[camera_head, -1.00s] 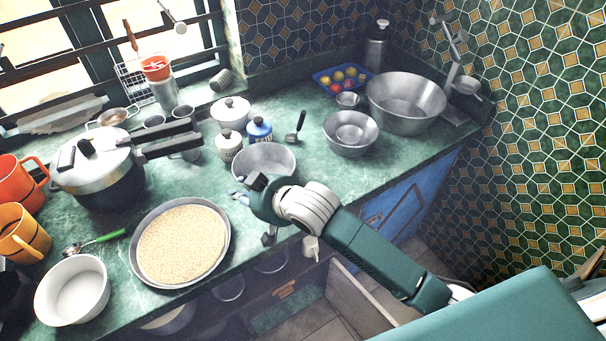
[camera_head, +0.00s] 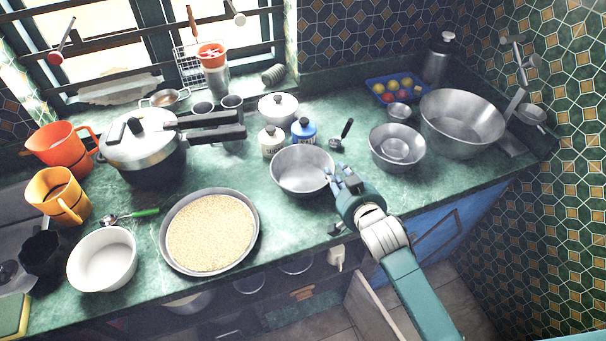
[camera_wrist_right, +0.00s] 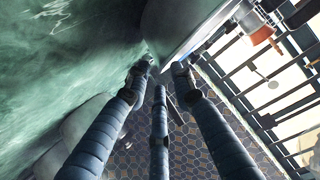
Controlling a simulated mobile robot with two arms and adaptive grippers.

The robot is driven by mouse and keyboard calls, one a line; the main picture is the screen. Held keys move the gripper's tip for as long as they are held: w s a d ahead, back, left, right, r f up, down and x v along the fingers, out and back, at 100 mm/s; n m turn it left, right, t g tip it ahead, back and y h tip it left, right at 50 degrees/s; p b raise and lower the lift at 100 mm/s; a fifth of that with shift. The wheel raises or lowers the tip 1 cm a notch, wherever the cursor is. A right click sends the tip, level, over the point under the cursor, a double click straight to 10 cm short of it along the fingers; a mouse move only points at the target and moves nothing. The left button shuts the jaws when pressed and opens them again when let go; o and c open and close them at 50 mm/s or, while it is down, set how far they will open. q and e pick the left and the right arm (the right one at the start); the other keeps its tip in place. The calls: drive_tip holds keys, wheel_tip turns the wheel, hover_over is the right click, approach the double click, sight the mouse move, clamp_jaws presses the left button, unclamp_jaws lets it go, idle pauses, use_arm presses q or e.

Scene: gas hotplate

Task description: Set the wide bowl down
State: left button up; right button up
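A wide grey metal bowl (camera_head: 302,172) stands upright and empty on the green counter (camera_head: 285,222), in front of the white and blue jars. My right gripper (camera_head: 346,180) is at the bowl's right side, close to its rim, with its fingers spread and nothing visibly held. In the right wrist view the fingers (camera_wrist_right: 162,72) are apart, and a pale curved metal surface (camera_wrist_right: 178,22) lies just beyond their tips. Whether a finger touches the bowl is not clear. My left gripper is not in view.
A round pan (camera_head: 254,247) of pale grain lies left of the bowl. A white jar (camera_head: 271,141) and blue jar (camera_head: 303,130) stand behind it. The counter's front edge is close.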

sight(330, 164)
drive_tip(key=shift+p+x, duration=0.35)
drive_tip(key=shift+x, duration=1.85)
drive_tip(key=shift+w+a+p, duration=0.25)
drive_tip(key=shift+w+p, duration=0.05)
drive_tip(key=shift+w, duration=0.05)
drive_tip(key=shift+w+f, duration=0.2)
drive_tip(key=shift+w, duration=0.05)
drive_tip(key=c, duration=0.5)
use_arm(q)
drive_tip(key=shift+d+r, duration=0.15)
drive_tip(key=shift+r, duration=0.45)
use_arm(e)
clamp_jaws()
